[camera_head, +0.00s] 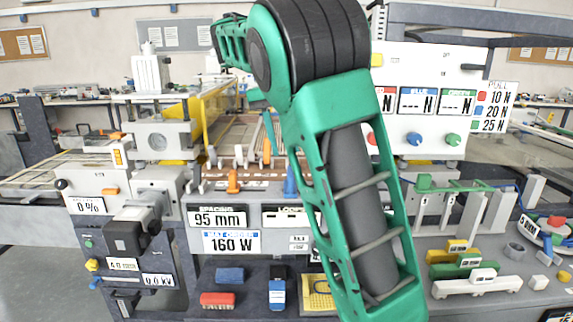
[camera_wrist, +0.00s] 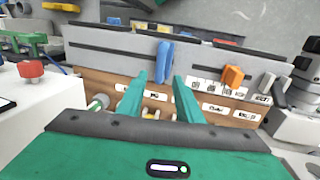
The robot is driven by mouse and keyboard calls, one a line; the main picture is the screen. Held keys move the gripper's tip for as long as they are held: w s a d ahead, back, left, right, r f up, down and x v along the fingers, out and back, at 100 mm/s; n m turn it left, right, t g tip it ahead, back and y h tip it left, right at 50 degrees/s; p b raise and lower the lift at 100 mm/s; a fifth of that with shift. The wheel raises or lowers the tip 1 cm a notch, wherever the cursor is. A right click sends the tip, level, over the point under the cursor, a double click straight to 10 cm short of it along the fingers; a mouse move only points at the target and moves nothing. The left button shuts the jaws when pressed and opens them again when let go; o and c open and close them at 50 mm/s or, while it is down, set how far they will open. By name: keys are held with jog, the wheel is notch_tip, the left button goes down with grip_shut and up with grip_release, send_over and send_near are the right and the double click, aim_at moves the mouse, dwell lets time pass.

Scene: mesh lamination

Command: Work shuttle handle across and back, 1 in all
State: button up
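Two upright handles stand on the machine's front, and I cannot tell from any label which is the shuttle handle. The blue handle (camera_head: 290,182) is partly behind my arm; in the wrist view the blue handle (camera_wrist: 163,62) stands beyond my fingers, roughly between them. The orange handle (camera_head: 233,181) is to its left in the head view and to the right in the wrist view (camera_wrist: 232,77). My gripper (camera_wrist: 160,88) has its two green fingers apart with nothing between their tips. In the head view my arm hides part of the machine.
In the wrist view a white block with a red knob (camera_wrist: 31,69) is at the left. Yellow, green and white blocks (camera_head: 477,282) lie on the right bench.

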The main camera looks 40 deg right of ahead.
aim_at(288, 169)
jog(key=shift+s+d+f, duration=0.15)
jog(key=shift+f, duration=0.55)
jog(key=shift+s+d+f, duration=0.1)
jog(key=shift+f, duration=0.65)
jog(key=shift+s+d+f, duration=0.15)
jog(key=shift+f, duration=1.25)
grip_shut()
